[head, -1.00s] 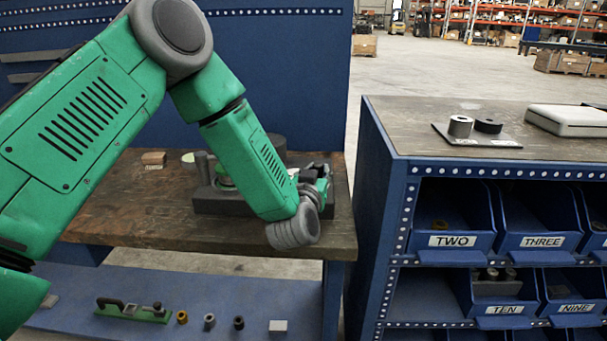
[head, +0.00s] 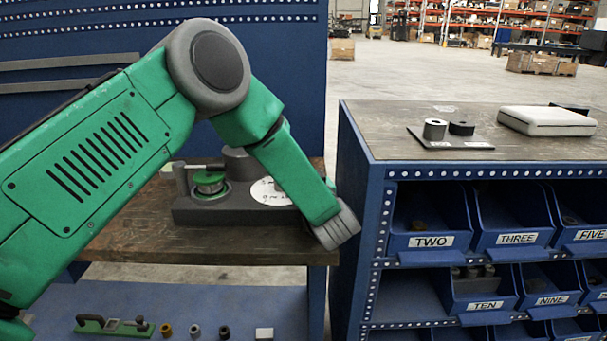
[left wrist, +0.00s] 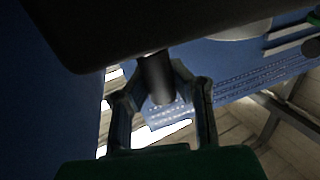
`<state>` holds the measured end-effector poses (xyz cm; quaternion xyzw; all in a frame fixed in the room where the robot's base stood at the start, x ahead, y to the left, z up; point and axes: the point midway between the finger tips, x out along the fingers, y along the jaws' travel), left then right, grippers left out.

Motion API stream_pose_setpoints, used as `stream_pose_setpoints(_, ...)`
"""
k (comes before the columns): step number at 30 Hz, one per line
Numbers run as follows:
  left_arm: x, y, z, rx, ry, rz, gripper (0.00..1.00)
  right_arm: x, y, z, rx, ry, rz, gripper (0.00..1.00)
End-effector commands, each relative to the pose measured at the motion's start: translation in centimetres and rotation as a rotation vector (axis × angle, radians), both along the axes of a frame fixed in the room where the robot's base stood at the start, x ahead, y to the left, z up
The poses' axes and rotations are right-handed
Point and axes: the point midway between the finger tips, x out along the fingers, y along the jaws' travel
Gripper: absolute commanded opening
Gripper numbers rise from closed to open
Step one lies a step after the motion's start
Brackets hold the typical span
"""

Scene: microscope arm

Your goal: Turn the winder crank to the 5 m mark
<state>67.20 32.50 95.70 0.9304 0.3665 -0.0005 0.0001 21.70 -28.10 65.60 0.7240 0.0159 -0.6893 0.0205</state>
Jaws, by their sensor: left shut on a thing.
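The winder has a dark grey base (head: 195,212) on the wooden bench, with a green-flanged spool (head: 209,183) at its left. A grey drum (head: 240,163) stands behind, and a white marked dial (head: 266,193) lies partly behind my left arm. In the head view my left gripper is hidden behind my wrist, at the bench's right end. In the left wrist view my left gripper (left wrist: 160,88) is shut on a dark round crank handle (left wrist: 156,78), fingers on both sides. The dial's marks are too small to read. My right gripper is out of view.
A blue cabinet with labelled bins (head: 430,228) stands close to the right of the bench (head: 130,238), with a narrow gap between. A blue back panel (head: 285,80) rises behind the bench. Small parts lie on the blue lower shelf (head: 110,295).

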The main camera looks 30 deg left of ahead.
Motion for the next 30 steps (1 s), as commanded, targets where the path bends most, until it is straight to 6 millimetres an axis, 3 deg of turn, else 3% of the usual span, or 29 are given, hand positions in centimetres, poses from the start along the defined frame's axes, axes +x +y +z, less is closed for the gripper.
stream_pose_setpoints(7, 0.0, -0.1, 0.0, 0.001, -0.001, -0.002, 0.00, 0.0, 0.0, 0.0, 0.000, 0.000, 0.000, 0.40)
stream_pose_setpoints(8, 0.0, -0.1, 0.0, 0.001, -0.001, -0.002, 0.22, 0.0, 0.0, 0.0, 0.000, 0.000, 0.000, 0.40)
stream_pose_setpoints(9, 0.0, -0.1, 0.0, 0.001, -0.001, -0.002, 0.36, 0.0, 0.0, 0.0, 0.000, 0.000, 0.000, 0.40)
stream_pose_setpoints(10, 0.0, 0.0, 0.0, 0.001, -0.001, -0.002, 0.43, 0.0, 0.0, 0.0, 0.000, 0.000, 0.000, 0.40)
stream_pose_setpoints(22, -0.4, -0.5, 0.0, 0.000, 0.000, -0.003, 0.43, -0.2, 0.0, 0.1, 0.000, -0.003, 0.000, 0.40)
stream_pose_setpoints(30, -4.0, -4.0, 0.0, 0.002, 0.002, -0.006, 0.43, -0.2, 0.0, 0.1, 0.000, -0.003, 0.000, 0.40)
